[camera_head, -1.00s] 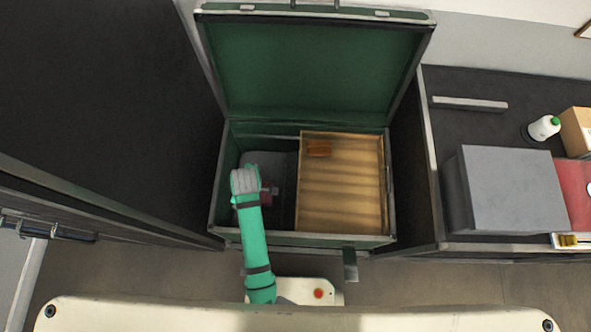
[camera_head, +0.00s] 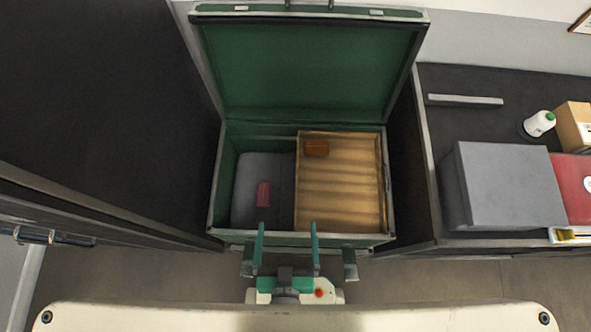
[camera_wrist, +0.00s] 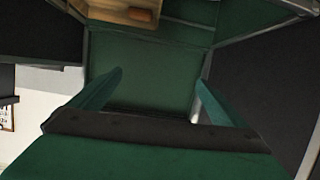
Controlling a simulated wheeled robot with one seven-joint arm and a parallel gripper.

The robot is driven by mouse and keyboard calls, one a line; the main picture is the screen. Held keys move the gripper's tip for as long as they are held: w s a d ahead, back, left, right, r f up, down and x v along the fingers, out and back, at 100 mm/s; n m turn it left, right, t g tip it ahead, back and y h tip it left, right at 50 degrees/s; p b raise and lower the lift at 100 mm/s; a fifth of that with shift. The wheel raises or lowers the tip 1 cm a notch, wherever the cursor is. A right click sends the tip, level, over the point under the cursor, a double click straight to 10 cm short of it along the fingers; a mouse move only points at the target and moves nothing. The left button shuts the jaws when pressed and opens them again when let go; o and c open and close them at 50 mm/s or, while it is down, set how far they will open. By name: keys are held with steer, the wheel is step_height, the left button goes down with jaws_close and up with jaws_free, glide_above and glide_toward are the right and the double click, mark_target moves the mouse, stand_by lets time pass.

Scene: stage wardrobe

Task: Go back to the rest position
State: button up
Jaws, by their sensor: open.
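My gripper (camera_head: 288,238) is open and empty in the head view. Its two green fingers point forward at the front edge of the open green trunk (camera_head: 310,239), with my arm drawn back close to my body. The wrist view shows the same two fingers (camera_wrist: 155,95) spread apart with nothing between them, facing the green trunk interior (camera_wrist: 150,65).
A red item (camera_head: 263,195) lies on dark grey cloth (camera_head: 245,175) in the trunk's left part. A wooden tray (camera_head: 340,195) on the right holds an orange-brown block (camera_head: 316,149). A grey box (camera_head: 510,185) and white bottle (camera_head: 538,124) stand on the right counter.

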steer(key=shift+t, duration=0.6)
steer(key=r, duration=0.1)
steer(key=s+d+r, duration=0.1)
steer(key=r, duration=0.1)
steer(key=d+r, duration=0.1)
steer(key=shift+s+d+r, duration=0.2)
steer(key=shift+s+r, duration=0.15)
steer(key=shift+r, duration=0.05)
